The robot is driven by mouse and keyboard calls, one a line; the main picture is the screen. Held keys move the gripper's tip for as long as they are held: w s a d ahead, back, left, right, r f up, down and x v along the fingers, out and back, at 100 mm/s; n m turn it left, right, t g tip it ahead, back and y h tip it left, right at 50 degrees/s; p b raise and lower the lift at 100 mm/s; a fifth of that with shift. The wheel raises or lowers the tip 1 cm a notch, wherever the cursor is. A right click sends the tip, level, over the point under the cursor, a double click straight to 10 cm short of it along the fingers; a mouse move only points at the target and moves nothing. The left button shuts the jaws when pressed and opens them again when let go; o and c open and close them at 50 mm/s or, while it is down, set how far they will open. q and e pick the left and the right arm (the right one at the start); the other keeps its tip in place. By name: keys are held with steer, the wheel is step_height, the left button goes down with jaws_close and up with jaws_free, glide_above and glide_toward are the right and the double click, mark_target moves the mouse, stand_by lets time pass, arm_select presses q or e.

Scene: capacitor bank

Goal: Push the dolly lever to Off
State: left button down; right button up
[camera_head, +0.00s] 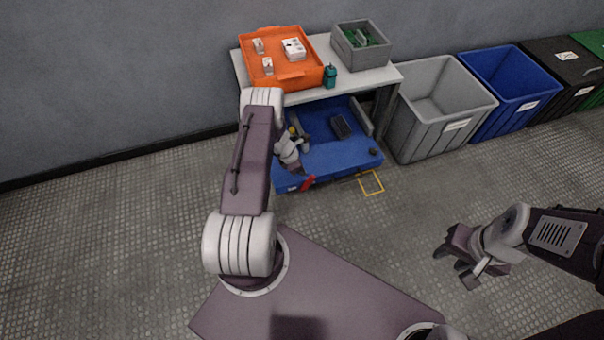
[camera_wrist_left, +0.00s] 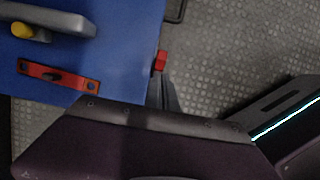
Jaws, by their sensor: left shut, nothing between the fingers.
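The blue dolly (camera_head: 335,162) stands under the table, with a red lever (camera_head: 307,184) at its front edge. In the left wrist view the red end of this lever (camera_wrist_left: 160,61) sticks out past the blue deck edge (camera_wrist_left: 135,70). My left gripper (camera_head: 301,172) reaches down over the dolly's front left part, close to the lever. It is shut and empty. Its dark fingers (camera_wrist_left: 165,92) show just below the red end; I cannot tell whether they touch it. My right gripper (camera_head: 459,268) hangs open and empty over the floor at the right.
The table (camera_head: 352,82) above the dolly carries an orange tray (camera_head: 297,82), a teal bottle (camera_head: 330,76) and a grey crate (camera_head: 374,61). A grey bin (camera_head: 420,125) and a blue bin (camera_head: 510,90) stand at right.

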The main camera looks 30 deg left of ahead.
arm_select(q)
step_height(320, 180, up, 7)
steer(key=w+d+p, duration=0.1)
steer(key=p, duration=0.1)
steer(key=shift+f+p, duration=0.15)
steer(key=shift+p, duration=0.2)
steer(key=shift+d, duration=0.1)
steer(key=w+d+r+m+t, duration=0.15)
steer(key=w+d+r, duration=0.25)
steer(key=r, duration=0.4)
steer(key=w+d+r+m, duration=0.2)
steer(key=w+d+r, duration=0.15)
steer(key=r, duration=0.55)
steer(key=s+d+r+m, duration=0.5)
steer(key=d+r+m, duration=0.1)
steer(key=r, duration=0.3)
steer(key=s+d+r+m+g, duration=0.1)
steer(key=s+d+r+m, duration=0.15)
steer(key=s+m, duration=0.8)
steer(key=s+a+f+m+g+y, duration=0.25)
steer(key=s+m, duration=0.45)
steer(key=s, duration=0.5)
step_height(320, 180, up, 34)
steer(key=p, duration=3.4)
steer(key=shift+w+a+r, duration=0.15)
steer(key=shift+w+a, duration=0.15)
steer(key=shift+w, duration=0.15)
